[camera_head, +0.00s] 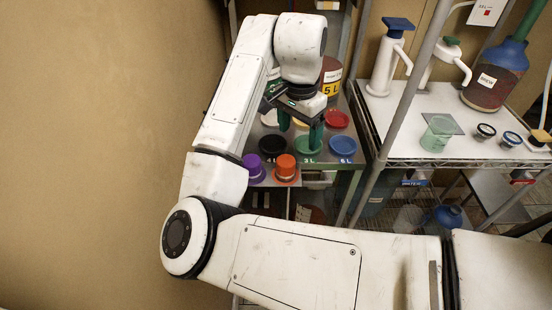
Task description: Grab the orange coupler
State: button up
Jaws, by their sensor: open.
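The orange coupler (286,166) stands at the front of the metal shelf, just right of a purple coupler (253,167). My gripper (300,132) points down over the shelf, behind and slightly right of the orange coupler in the picture. Its two green fingers are spread apart with nothing visible between them. They appear apart from the orange coupler. Their height above the lids below is hard to tell.
Black (272,145), green (308,146), blue (343,146) and red (336,119) lids lie around the gripper. A brown bucket marked 5 L (331,76) stands behind. A metal post (393,115) separates the right shelf (388,133), which holds pump bottles and a jug. A wall (95,130) bounds the left.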

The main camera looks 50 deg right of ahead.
jog(key=shift+w+a+f+y, duration=0.1)
jog(key=shift+w+a+y, duration=0.3)
jog(key=shift+w+a, duration=0.35)
send_over(286, 161)
jog(key=f, duration=0.4)
jog(key=shift+s+d+f+p, duration=0.1)
jog(key=shift+s+f+p, duration=0.05)
jog(key=shift+s+p, duration=0.15)
jog(key=shift+w+f+p, duration=0.2)
jog(key=shift+f+p, duration=0.1)
jog(key=shift+f, duration=1.1)
jog(key=shift+w+f+p, duration=0.2)
jog(key=shift+f+p, duration=0.1)
jog(key=shift+f, duration=1.05)
jog(key=shift+c, duration=0.4)
jog(key=c, duration=1.1)
jog(key=shift+r, duration=0.1)
jog(key=shift+c, duration=0.2)
